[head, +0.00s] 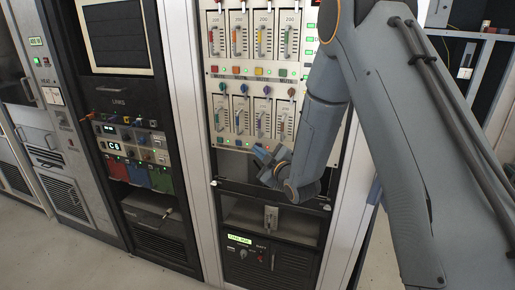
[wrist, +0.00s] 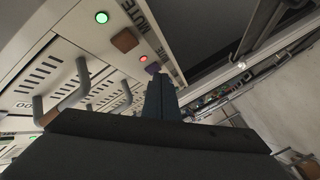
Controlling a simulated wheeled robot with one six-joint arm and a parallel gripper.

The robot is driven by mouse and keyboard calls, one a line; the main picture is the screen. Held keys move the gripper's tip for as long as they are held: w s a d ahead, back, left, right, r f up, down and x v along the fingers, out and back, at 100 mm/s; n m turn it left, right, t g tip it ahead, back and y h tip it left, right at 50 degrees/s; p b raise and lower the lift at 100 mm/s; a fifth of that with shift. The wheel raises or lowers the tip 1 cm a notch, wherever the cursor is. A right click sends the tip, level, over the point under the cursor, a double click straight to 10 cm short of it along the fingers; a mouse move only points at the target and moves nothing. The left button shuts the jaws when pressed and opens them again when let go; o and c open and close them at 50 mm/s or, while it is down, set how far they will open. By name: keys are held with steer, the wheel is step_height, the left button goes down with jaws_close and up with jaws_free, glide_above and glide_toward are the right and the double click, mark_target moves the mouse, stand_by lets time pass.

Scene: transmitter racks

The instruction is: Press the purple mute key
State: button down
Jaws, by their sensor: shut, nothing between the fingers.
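The purple mute key (wrist: 153,68) shows in the wrist view as a small dark purple square on the cream panel, with a lit red lamp (wrist: 143,58) beside it. My gripper (wrist: 160,84) is shut and empty, its fingertips right at the near edge of the key. I cannot tell whether they touch it. In the head view my gripper (head: 262,152) is at the lower edge of the cream fader panel (head: 210,84). The purple key cannot be made out there; the gripper seems to cover that spot.
A brown key (wrist: 125,40) with a lit green lamp (wrist: 101,17) sits close to the purple one. Metal fader handles (wrist: 83,72) stick out of the panel nearby. In the head view, a row of coloured keys (head: 236,69) crosses mid-panel. A dark rack bay (head: 240,208) lies below.

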stand_by(0.4)
steer(key=shift+s+a, duration=0.15)
steer(key=shift+s, duration=0.3)
steer(key=shift+s, duration=0.1)
steer(key=shift+s+a+p, duration=0.15)
steer(key=shift+s+a, duration=0.2)
steer(key=shift+s, duration=0.55)
steer(key=shift+s+a+p, duration=0.1)
steer(key=shift+s+a, duration=0.25)
steer(key=shift+s, duration=0.6)
steer(key=shift+s+a+p, duration=0.15)
steer(key=shift+s+a, duration=0.2)
steer(key=shift+s, duration=0.55)
steer(key=shift+d, duration=0.15)
